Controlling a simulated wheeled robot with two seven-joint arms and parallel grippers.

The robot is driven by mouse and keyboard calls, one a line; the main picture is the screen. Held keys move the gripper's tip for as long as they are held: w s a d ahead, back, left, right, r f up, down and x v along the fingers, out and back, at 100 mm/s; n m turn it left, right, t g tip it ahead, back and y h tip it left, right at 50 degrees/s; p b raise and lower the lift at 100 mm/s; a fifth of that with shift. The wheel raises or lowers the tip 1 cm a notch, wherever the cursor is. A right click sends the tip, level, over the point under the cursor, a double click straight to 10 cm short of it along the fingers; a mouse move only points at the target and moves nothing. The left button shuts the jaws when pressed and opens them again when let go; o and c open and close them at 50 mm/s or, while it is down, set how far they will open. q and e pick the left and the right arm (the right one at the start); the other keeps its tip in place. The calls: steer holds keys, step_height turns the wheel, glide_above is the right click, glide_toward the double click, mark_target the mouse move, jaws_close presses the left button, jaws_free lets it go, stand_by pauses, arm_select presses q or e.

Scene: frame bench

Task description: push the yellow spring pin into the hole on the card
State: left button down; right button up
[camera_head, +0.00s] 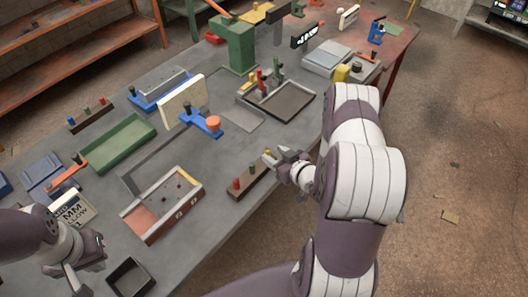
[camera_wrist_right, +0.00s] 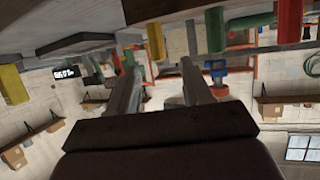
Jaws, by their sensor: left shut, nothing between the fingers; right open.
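A white card (camera_head: 76,209) with partly readable dark lettering stands at the left, partly behind my left arm. My left gripper (camera_head: 73,281) is shut and empty near the front edge. My right gripper (camera_head: 268,155) is open at the far end of a pin rack (camera_head: 257,182) with a red pin (camera_head: 237,184) and a green pin (camera_head: 252,169). The right wrist view shows a yellow piece (camera_wrist_right: 13,85) left of the open fingers (camera_wrist_right: 158,72); I cannot tell whether it is the spring pin.
A green tray (camera_head: 118,143), a blue clamp (camera_head: 200,122) with an orange knob and a dark open box (camera_head: 131,279) stand on the bench. A second pin rack (camera_head: 90,117) is further back. A green press (camera_head: 232,45) and grey tray (camera_head: 283,103) stand beyond. Some bare bench lies mid-table.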

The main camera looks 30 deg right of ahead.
steer(key=x, duration=0.2)
steer(key=p+x, duration=0.1)
steer(key=x, duration=0.4)
steer(key=shift+f+p, duration=0.3)
steer(key=shift+f, duration=0.05)
steer(key=shift+w+f, duration=0.1)
jaws_close()
